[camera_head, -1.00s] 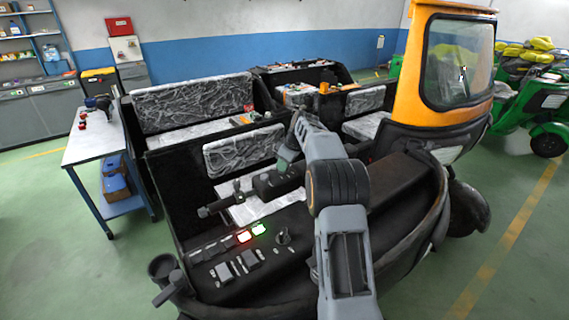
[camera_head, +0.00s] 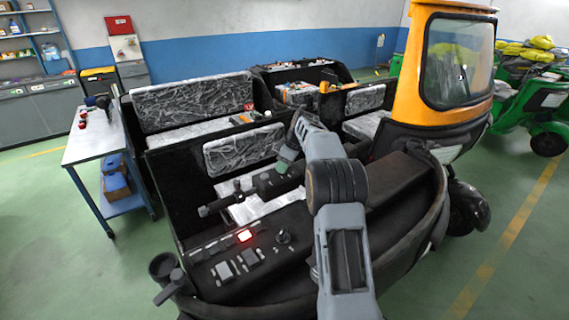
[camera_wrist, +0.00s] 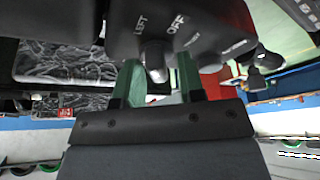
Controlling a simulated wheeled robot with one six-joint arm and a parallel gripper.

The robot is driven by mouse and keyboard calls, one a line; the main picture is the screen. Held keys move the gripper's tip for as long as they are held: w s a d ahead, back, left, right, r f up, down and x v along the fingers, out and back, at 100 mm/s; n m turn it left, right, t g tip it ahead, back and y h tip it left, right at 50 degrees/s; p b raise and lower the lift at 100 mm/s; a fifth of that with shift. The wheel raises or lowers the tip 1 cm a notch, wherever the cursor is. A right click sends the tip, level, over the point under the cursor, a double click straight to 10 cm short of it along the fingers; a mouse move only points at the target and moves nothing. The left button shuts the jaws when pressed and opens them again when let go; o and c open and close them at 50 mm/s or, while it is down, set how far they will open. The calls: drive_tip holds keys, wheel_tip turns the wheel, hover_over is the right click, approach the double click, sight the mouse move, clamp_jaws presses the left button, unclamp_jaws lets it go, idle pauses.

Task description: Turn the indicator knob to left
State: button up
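The indicator knob (camera_wrist: 155,62) is a small grey peg on a dark switch housing (camera_wrist: 200,22) in the wrist view. White lettering beside it reads LEFT and OFF, and more text to the right is too small to read. My gripper (camera_wrist: 157,66) has two green fingers, one on each side of the knob. The fingers are apart, with a visible gap to the knob. In the head view my gripper (camera_head: 286,160) is at the handlebar housing (camera_head: 278,182), and the knob is hidden there.
A dashboard with a lit red lamp (camera_head: 244,236), a dark key-like knob (camera_head: 283,236) and grey switches (camera_head: 225,270) lies below the handlebar (camera_head: 222,202). Black seat walls stand behind. A white table (camera_head: 100,140) stands at the left, with open green floor around it.

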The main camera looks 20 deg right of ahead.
drive_tip(key=shift+o, duration=0.4)
drive_tip(key=shift+w, duration=0.15)
drive_tip(key=shift+r, duration=0.15)
drive_tip(key=shift+d+r, duration=0.15)
drive_tip(key=shift+r, duration=0.1)
drive_tip(key=v, duration=1.3)
drive_tip(key=shift+f, duration=0.1)
